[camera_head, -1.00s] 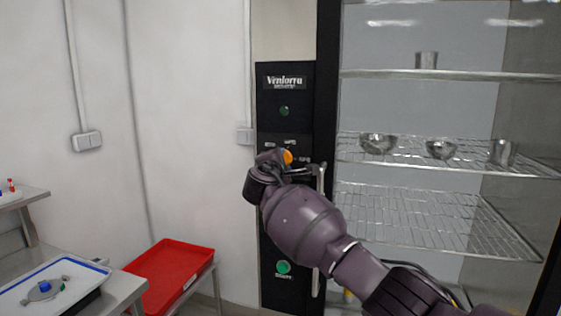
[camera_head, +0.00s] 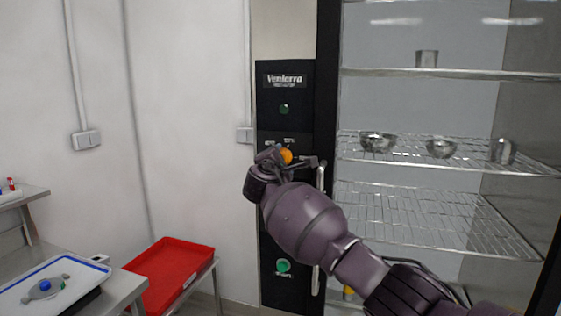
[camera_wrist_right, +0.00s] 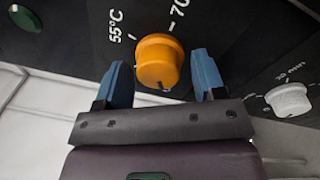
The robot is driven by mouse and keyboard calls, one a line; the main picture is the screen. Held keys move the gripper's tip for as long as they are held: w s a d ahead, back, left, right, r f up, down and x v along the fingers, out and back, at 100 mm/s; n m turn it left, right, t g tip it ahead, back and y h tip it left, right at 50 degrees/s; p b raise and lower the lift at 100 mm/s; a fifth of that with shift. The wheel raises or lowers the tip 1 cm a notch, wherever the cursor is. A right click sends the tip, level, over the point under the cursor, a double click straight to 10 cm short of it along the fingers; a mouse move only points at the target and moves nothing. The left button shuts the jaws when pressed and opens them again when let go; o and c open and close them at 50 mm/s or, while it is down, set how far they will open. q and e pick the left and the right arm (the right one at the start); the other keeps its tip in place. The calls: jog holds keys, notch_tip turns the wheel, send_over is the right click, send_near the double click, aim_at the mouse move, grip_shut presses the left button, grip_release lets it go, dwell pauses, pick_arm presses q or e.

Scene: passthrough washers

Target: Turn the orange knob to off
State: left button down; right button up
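The orange knob (camera_head: 286,157) is on the black control panel (camera_head: 285,122) left of the glass-fronted cabinet. In the right wrist view the orange knob (camera_wrist_right: 158,62) sits between the two blue fingers of my right gripper (camera_wrist_right: 160,68). The gripper is open, with a visible gap on each side of the knob. A dark mark shows at the knob's lower edge. Labels "55°C" and "70" are printed on the panel above it. In the head view my right gripper (camera_head: 287,162) is at the panel and partly hides the knob's surroundings. My left gripper is not in view.
A white knob (camera_wrist_right: 288,99) is right of the orange one in the wrist view. A green button (camera_head: 283,266) is low on the panel. A vertical door handle (camera_head: 320,180) stands close beside my gripper. A red tray (camera_head: 170,265) and a steel table are at left.

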jog(key=shift+o, duration=0.2)
jog(key=b+v, duration=0.2)
jog(key=v, duration=0.8)
jog(key=shift+s, duration=0.45)
jog(key=shift+a, duration=0.1)
